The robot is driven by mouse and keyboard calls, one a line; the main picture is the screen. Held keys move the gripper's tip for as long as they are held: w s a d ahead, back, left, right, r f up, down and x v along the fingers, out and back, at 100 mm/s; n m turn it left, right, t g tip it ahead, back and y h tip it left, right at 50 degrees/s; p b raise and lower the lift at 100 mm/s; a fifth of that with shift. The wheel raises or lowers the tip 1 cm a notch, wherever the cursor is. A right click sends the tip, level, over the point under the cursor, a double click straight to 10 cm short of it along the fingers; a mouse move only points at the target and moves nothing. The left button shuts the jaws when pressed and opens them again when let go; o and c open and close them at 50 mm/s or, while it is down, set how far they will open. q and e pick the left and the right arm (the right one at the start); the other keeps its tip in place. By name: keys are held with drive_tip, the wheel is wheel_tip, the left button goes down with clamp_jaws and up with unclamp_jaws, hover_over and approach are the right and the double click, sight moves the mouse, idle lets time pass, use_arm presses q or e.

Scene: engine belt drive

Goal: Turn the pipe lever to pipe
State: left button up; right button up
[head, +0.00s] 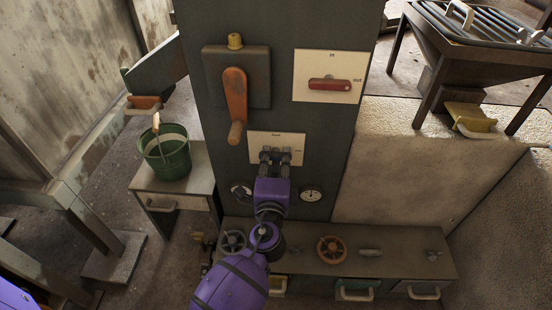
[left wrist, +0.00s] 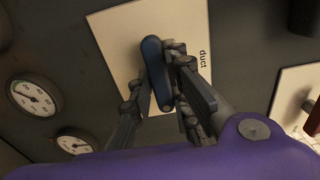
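The blue lever (left wrist: 155,70) sits on a white plate (left wrist: 112,38) on the dark panel; I take it for the pipe lever. The word "duct" shows beside it in the left wrist view, and I see no "pipe" label there. In the head view the plate (head: 290,141) shows above my left gripper (head: 275,155), which hides the lever. In the left wrist view the gripper's fingers (left wrist: 156,97) are apart, one on each side of the lever. The right finger is close to it or touching; a gap shows on the left. My right gripper is not in view.
An orange crank (head: 235,100) hangs above left of the plate. A red lever (head: 330,85) lies horizontal on an in/out plate above right. A gauge (head: 311,194) is at lower right. A bench with valve wheels (head: 332,250) runs below; a green bucket (head: 167,155) stands left.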

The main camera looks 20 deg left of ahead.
use_arm(q)
drive_tip(key=o, duration=0.4)
drive_tip(key=v, duration=1.2)
